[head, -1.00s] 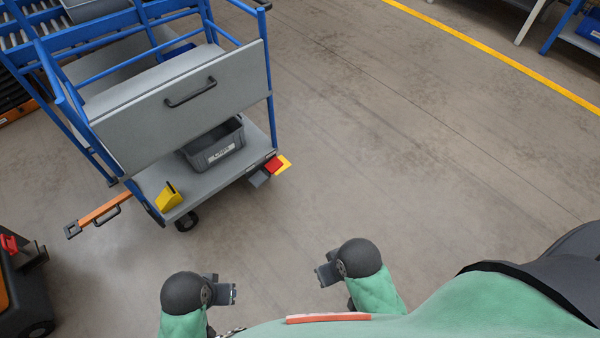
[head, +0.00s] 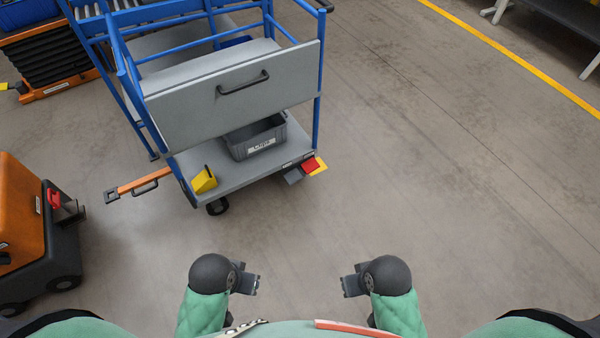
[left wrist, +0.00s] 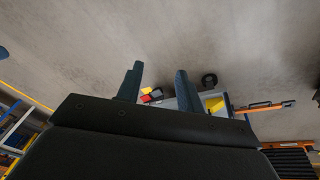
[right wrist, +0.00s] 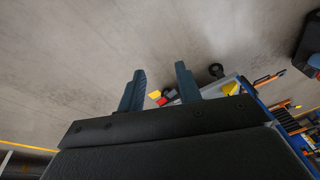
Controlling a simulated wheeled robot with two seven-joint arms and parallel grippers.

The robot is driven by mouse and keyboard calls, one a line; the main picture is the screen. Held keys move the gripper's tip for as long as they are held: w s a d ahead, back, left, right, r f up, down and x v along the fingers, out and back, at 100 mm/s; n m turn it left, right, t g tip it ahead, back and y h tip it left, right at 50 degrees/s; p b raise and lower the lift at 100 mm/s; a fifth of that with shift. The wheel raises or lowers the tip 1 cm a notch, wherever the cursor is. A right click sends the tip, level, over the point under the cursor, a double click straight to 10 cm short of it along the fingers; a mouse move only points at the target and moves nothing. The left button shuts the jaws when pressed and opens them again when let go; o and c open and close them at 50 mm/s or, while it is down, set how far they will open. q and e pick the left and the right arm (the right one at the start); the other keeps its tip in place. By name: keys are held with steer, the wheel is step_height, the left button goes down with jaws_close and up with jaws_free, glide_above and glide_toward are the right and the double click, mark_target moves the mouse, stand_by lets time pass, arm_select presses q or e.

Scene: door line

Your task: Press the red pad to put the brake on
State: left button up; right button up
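The red pad (head: 311,167) sticks out low at the right front corner of a blue-framed cart, beside a grey pad (head: 292,176). A yellow patch (head: 320,165) shows next to it. The red pad also shows small in the left wrist view (left wrist: 146,99) and the right wrist view (right wrist: 162,101). My left gripper (head: 256,284) and right gripper (head: 346,284) are in front of my body, well short of the cart and touching nothing. In the wrist views the fingers of the left gripper (left wrist: 158,82) and the right gripper (right wrist: 159,74) stand apart, with nothing between them.
The cart has a grey front panel (head: 190,113) with a black handle, a grey bin (head: 254,138), a yellow wedge (head: 203,180) and an orange bar (head: 140,184) sticking out left. An orange machine (head: 22,225) stands at the left. The floor between me and the cart is clear.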

steer(key=shift+w+a+r, duration=0.15)
steer(key=shift+w+a, duration=0.05)
steer(key=shift+w, duration=0.1)
